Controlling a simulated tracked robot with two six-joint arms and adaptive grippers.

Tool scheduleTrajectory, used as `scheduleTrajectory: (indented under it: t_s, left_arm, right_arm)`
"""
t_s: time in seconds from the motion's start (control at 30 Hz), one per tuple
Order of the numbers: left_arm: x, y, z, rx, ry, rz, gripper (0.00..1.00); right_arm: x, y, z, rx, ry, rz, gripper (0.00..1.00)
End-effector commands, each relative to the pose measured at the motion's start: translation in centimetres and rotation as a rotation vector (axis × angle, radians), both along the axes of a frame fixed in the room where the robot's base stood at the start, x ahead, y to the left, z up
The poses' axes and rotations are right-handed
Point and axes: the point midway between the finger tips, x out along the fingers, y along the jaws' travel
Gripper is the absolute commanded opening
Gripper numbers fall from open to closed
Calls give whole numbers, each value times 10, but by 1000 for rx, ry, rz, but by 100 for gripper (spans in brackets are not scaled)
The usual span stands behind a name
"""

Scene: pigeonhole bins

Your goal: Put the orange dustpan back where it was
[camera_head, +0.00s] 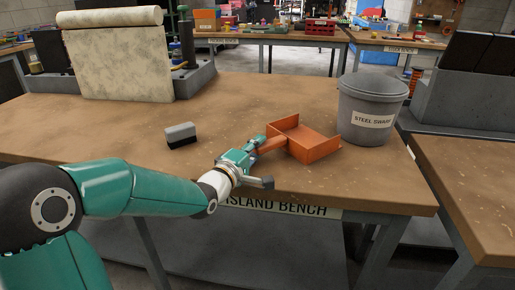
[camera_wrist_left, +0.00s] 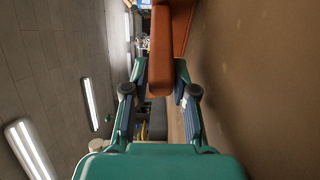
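The orange dustpan (camera_head: 314,144) is at the front right of the island bench, its open tray to the right and its handle (camera_head: 272,145) to the left. I cannot tell whether it rests on the bench or is just above it. My left gripper (camera_head: 260,147) is at the handle. In the left wrist view the handle (camera_wrist_left: 160,60) lies between the two fingers (camera_wrist_left: 160,75), which appear to close on its sides. The handle's end points toward my wrist. My right gripper is not in view.
A grey bin (camera_head: 371,105) labelled "STEEL SWARF" stands just right of the dustpan. A grey and black block (camera_head: 180,135) lies to the left. A pale roll stand (camera_head: 120,60) is at the back left. The bench's middle (camera_head: 250,95) is clear.

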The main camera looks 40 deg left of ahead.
Motion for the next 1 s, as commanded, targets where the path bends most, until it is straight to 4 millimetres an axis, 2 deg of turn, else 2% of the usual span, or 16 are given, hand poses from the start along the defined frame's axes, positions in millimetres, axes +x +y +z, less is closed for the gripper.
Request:
scheduleTrajectory:
  t_s: [0.3, 0.47, 1.0]
  left_arm:
    - [0, 0, 1, -1, -2, 0, 33]
    - [-10, -1, 1, 0, -3, 1, 33]
    - [-104, -18, 1, 1, -3, 5, 33]
  right_arm:
    - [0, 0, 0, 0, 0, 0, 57]
    - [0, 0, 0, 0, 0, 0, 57]
    - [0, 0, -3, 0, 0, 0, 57]
